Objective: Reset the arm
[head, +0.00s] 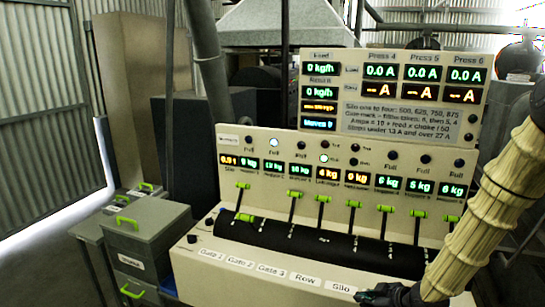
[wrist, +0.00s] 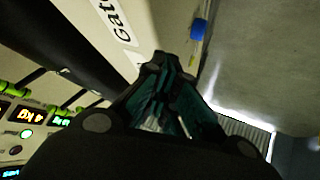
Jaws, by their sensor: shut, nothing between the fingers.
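My gripper (head: 388,294) is at the bottom right of the head view, in front of the lower front edge of the control console (head: 250,262). My arm comes in from the right. In the wrist view my gripper (wrist: 160,62) is shut and empty, its dark fingers together beside the console's pale front panel.
The console carries a row of green-handled levers (head: 294,195) and lit displays. A taller panel (head: 410,120) with readouts stands behind. Grey boxes with green handles (head: 150,222) stand at the left. Open floor (head: 60,250) lies farther left.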

